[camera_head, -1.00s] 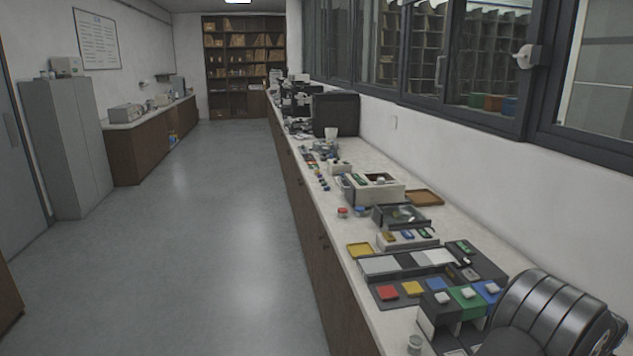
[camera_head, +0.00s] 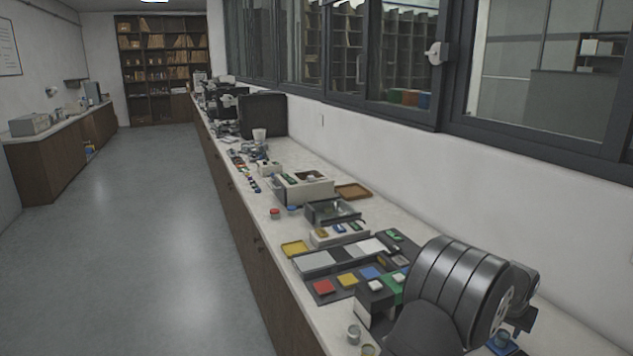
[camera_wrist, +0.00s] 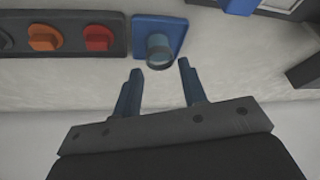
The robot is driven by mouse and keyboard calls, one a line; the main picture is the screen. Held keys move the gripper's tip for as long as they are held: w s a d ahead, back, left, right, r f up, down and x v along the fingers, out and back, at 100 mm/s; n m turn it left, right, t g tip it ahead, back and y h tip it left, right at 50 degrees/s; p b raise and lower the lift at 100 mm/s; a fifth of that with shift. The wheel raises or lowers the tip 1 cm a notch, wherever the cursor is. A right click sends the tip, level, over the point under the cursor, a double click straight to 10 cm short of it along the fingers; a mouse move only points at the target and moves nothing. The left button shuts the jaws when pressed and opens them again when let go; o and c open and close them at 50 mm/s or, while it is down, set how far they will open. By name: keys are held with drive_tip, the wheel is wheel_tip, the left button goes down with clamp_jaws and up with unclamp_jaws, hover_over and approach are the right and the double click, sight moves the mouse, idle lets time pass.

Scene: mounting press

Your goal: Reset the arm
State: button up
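My gripper (camera_wrist: 160,68) is open in the wrist view, with its two blue-grey fingers apart and nothing held between them. A small greyish-blue cylinder (camera_wrist: 159,46) on a blue square plate (camera_wrist: 176,27) lies just beyond the fingertips, roughly in line with the gap. My dark, ribbed arm fills the lower right of the head view. A blue plate (camera_head: 497,350) with a small round piece shows beside its far end there. The fingertips cannot be made out in the head view.
A dark strip (camera_wrist: 65,44) with orange and red knobs is left of the plate. The long counter holds coloured tiles (camera_head: 323,287), an open dark box (camera_head: 331,211), a yellow tray (camera_head: 294,248) and small jars (camera_head: 353,334). A wall with windows runs along its right; open floor is left.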

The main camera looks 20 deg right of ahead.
sight(503, 335)
drive_tip(key=x, duration=0.5)
drive_tip(key=r, duration=0.5)
drive_tip(key=shift+s, duration=0.25)
drive_tip(key=s+a+r, duration=0.2)
drive_tip(key=s+r, duration=0.5)
drive_tip(key=s, duration=0.4)
drive_tip(key=s+a, duration=0.5)
drive_tip(key=a, duration=0.3)
drive_tip(key=s+a, duration=0.5)
drive_tip(key=a, duration=0.4)
drive_tip(key=w+d+f, duration=0.1)
drive_tip(key=w+f, duration=0.1)
drive_tip(key=w, duration=0.1)
drive_tip(key=w+f, duration=0.2)
drive_tip(key=w, duration=0.1)
drive_tip(key=w+d+f, duration=0.1)
drive_tip(key=w, duration=0.1)
drive_tip(key=shift+w+d+f, duration=0.3)
drive_tip(key=shift+w+f, duration=0.1)
drive_tip(key=shift+w+d+f, duration=0.1)
drive_tip(key=shift+w+f, duration=0.15)
drive_tip(key=shift+w, duration=0.15)
